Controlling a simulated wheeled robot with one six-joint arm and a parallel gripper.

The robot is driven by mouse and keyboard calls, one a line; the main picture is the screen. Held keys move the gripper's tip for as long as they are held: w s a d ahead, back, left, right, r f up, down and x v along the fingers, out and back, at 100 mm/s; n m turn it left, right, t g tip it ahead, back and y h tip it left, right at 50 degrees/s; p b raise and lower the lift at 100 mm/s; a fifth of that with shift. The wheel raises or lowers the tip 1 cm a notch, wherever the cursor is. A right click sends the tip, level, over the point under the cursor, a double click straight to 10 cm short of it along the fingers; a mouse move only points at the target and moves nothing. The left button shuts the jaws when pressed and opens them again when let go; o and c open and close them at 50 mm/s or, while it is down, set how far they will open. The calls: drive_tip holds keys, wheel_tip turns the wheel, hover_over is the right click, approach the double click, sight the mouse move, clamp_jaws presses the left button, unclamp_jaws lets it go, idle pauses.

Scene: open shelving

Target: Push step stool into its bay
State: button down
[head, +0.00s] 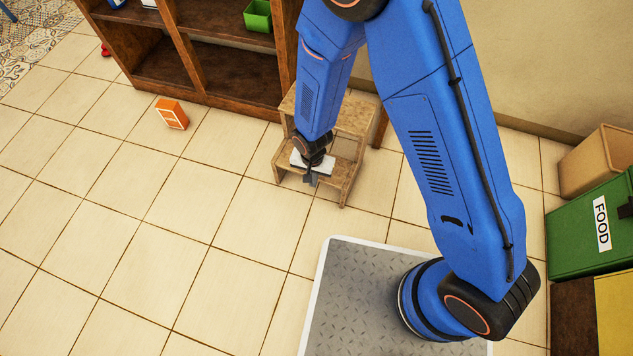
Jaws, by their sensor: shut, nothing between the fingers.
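The step stool (353,118) is light worn wood with two steps and stands upright on the tiles at the right end of the dark wooden shelving. My arm hides part of its top and left side. My gripper (311,181) is shut and empty, pointing down at the front of the stool's lower step; I cannot tell whether it touches. The bay is largely hidden behind my arm and the stool; a dark wooden upright (380,127) shows just right of the stool.
The brown shelving (187,62) holds a green bin (258,16). An orange box (171,113) lies on the floor at left. A green FOOD container (592,230) and a tan bin (597,162) stand at right. The tiles left of my base are mostly clear.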

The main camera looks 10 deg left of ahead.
drive_tip(key=w+f, duration=0.4)
drive_tip(key=f, duration=0.5)
drive_tip(key=shift+d+f, duration=0.15)
idle(0.4)
drive_tip(key=w+d, duration=0.3)
drive_tip(key=w, duration=3.4)
drive_tip(key=shift+w, duration=0.25)
